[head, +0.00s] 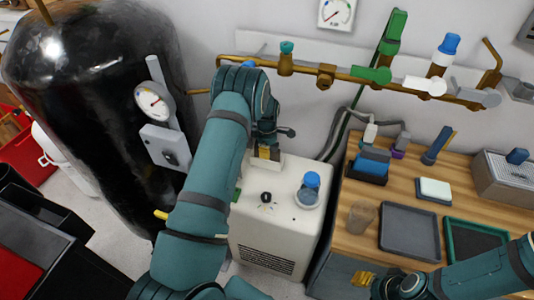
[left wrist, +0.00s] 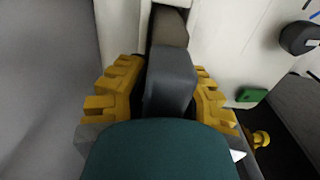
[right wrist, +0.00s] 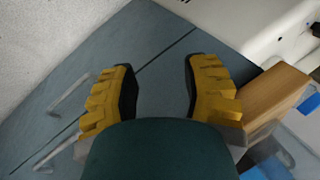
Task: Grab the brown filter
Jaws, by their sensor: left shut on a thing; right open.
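My left gripper (head: 268,153) is at the back edge of the white machine's top. In the left wrist view its yellow fingers (left wrist: 165,95) are on both sides of a dark grey block (left wrist: 170,78), shut on it. A dark brownish part (left wrist: 168,25) shows just beyond the block; I cannot tell if it belongs to it. A brown, cup-shaped piece (head: 361,217), perhaps the brown filter, stands on the wooden tabletop, apart from both grippers. My right gripper (head: 363,279) is low at the table's front edge; in the right wrist view its fingers (right wrist: 160,85) are apart and empty.
The white machine (head: 270,232) carries a blue-capped flask (head: 308,190). The wooden table (head: 455,200) holds a grey tray (head: 384,232), a green-rimmed tray (head: 447,240) and a blue rack (head: 367,172). A black tank (head: 95,110) stands left; a brass pipe (head: 310,71) runs along the wall.

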